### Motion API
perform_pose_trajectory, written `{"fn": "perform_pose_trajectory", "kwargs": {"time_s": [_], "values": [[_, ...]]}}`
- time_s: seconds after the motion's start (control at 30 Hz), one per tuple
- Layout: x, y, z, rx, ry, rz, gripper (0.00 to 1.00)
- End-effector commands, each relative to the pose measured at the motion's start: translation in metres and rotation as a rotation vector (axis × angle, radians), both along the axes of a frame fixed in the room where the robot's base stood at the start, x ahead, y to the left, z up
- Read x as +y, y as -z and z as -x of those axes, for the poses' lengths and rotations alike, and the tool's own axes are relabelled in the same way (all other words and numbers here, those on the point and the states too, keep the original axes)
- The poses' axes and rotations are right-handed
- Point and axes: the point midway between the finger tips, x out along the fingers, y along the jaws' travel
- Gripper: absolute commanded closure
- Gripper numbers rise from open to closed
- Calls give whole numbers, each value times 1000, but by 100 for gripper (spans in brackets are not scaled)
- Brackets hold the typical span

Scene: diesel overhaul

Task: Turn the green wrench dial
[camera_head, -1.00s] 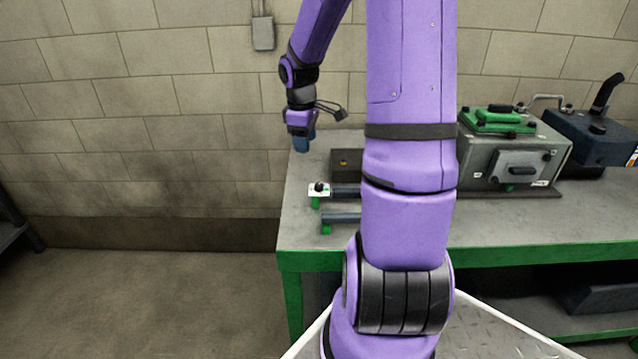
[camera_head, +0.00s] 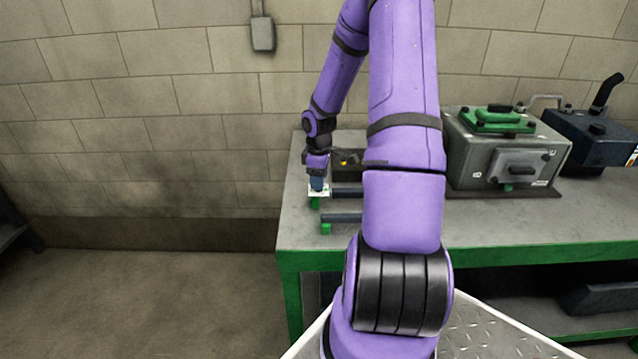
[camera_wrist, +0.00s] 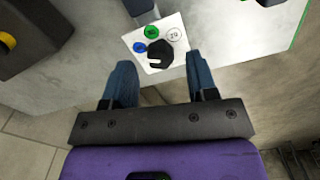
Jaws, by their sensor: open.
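In the wrist view, a white dial plate (camera_wrist: 160,63) carries a black knob (camera_wrist: 160,54) with a green mark (camera_wrist: 152,31), a blue mark (camera_wrist: 139,47) and a white mark around it. My gripper (camera_wrist: 160,61) is open, its two blue fingers on either side of the plate's near part, with the knob between and slightly beyond the tips. Contact with the knob cannot be told. In the head view, my gripper (camera_head: 318,186) is over the white plate (camera_head: 312,194), hiding the knob. The plate sits at the end of a dark bar (camera_head: 347,192) with green below.
A second dark bar with a green end (camera_head: 326,228) lies nearer on the workbench (camera_head: 480,228). A dark box with a yellow knob (camera_head: 345,163) stands just behind. A grey machine with a green top (camera_head: 505,150) is to the right.

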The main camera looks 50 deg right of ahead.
Motion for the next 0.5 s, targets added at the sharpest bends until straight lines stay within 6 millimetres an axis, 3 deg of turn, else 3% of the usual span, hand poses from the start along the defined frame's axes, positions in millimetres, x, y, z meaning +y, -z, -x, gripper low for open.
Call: {"fn": "perform_pose_trajectory", "kwargs": {"time_s": [0.2, 0.5], "values": [[0, 17, 0, 0, 0, 0, 47], [0, 19, 0, 0, 1, 1, 47]]}}
